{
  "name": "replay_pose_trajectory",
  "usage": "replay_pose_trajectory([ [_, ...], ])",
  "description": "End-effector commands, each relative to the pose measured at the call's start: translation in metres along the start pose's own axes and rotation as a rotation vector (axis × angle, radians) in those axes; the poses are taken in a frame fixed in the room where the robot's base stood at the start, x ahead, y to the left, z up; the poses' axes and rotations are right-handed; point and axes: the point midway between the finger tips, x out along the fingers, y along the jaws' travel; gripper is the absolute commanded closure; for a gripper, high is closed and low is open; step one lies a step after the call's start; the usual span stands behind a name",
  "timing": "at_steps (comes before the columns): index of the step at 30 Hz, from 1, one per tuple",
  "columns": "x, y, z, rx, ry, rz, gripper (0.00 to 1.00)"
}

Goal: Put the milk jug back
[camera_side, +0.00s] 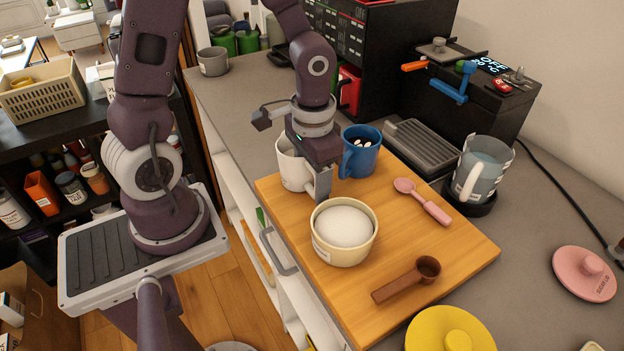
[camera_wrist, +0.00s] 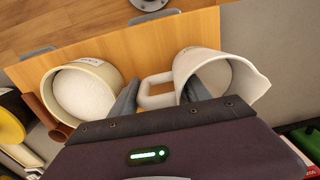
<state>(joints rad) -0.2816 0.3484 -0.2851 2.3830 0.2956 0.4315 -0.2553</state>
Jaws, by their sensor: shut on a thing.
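The white milk jug (camera_side: 288,168) is at the board's back left corner, partly hidden behind my gripper (camera_side: 317,185). In the wrist view, the jug (camera_wrist: 239,88) is at the right, with its mouth, spout and handle visible. My gripper (camera_wrist: 160,96) is shut on it, with one finger outside the handle and the other seeming to reach inside the mouth. The jug looks upright, at or just above the wooden board (camera_side: 385,265); I cannot tell whether it touches.
A cream bowl of white powder (camera_side: 343,232) stands in front of the jug, and a blue mug (camera_side: 362,152) right behind it. A pink spoon (camera_side: 423,202) and brown scoop (camera_side: 407,279) lie on the board. A glass pitcher (camera_side: 481,172) stands at right. A grey cup (camera_side: 213,61) stands far back.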

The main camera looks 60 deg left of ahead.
Motion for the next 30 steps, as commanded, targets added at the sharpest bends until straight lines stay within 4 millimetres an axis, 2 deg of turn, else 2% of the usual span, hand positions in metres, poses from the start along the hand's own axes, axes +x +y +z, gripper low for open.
replay_pose_trajectory([
  [2,0.002,0.000,0.000,0.001,-0.001,0.000,1.00],
  [3,0.003,0.000,0.000,0.000,-0.001,0.000,0.43],
  [4,0.003,0.000,0.000,0.000,-0.001,0.000,0.37],
  [13,0.002,0.000,0.000,0.000,0.000,0.000,0.36],
  [16,-0.004,-0.001,-0.001,-0.002,0.002,-0.001,0.36],
  [20,-0.027,-0.001,-0.002,-0.004,0.007,-0.002,0.36],
  [30,-0.097,0.000,-0.001,0.000,0.005,-0.002,0.36],
])
